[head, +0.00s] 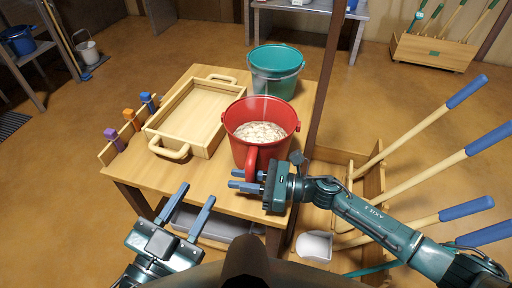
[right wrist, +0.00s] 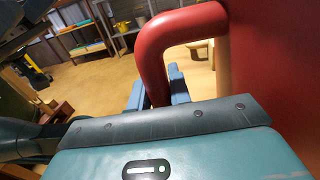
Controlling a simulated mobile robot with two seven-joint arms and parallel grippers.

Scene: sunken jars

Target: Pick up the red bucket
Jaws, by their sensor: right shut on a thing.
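The red bucket (head: 283,148) stands upright on the wooden table and holds pale, lumpy contents. Its thick red side handle (head: 251,164) faces my side. My right gripper (head: 240,180) is shut on this handle near its lower end. In the right wrist view the handle (right wrist: 160,50) curves down to the blue fingers (right wrist: 157,92), with the bucket wall (right wrist: 270,60) at the right. My left gripper (head: 195,197) is open and empty in front of the table's near edge.
A teal bucket (head: 276,70) stands behind the red one. A wooden tray (head: 160,134) lies to the left, beside a rack (head: 107,154) with coloured pegs. A dark post (head: 323,75) rises at the table's right. Long blue-ended handles (head: 415,168) lean out at the right.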

